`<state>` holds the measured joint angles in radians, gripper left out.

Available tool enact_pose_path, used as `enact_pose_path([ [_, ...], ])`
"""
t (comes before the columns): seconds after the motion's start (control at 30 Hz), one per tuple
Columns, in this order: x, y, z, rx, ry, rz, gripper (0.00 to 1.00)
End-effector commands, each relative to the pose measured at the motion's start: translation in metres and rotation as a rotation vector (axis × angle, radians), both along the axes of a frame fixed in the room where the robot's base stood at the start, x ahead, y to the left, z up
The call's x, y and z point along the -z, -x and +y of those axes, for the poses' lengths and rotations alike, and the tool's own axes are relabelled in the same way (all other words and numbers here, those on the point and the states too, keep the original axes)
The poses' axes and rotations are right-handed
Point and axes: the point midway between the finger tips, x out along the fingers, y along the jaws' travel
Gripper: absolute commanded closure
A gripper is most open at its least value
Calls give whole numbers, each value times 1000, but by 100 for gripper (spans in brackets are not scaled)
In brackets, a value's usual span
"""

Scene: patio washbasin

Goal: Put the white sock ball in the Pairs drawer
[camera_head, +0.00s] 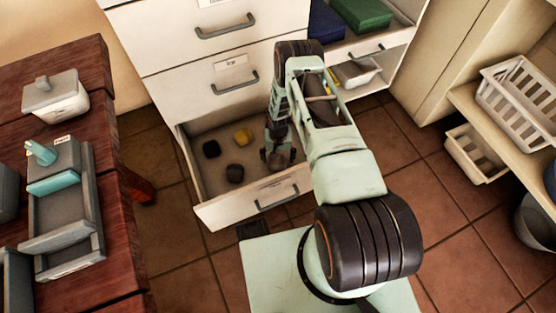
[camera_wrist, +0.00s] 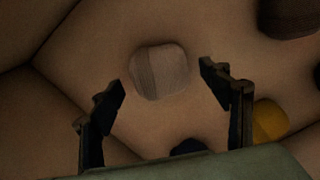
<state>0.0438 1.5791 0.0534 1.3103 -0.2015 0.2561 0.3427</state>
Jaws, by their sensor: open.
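A pale ball (camera_wrist: 160,72), beige and greyish with a ribbed left part, lies on the floor of the open bottom drawer (camera_head: 222,211). It looks like the white sock ball, though the dim light makes its colour unsure. My gripper (camera_head: 278,155) points down into the right part of this drawer, open and empty. In the wrist view the ball shows between and just beyond the two fingertips, touching neither. In the head view the fingers partly hide it.
A yellow ball (camera_head: 242,137), a black ball (camera_head: 211,149) and a dark brown ball (camera_head: 235,172) lie left of my gripper in the drawer. A wooden table (camera_head: 118,215) stands left. Shelves with white baskets (camera_head: 516,95) stand right. Drawer walls surround my gripper.

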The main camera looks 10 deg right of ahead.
Motion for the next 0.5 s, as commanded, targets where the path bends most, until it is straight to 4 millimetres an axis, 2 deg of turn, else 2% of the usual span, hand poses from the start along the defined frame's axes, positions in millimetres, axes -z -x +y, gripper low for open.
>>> enact_pose_path([
  [0.03, -18, -1, 0, -1, 0, -2, 30],
  [0.2, -56, -1, 0, -1, 0, -2, 30],
  [0.4, -86, 0, 0, 0, 0, 0, 30],
  [0.5, -93, 0, 0, 0, 0, 0, 30],
])
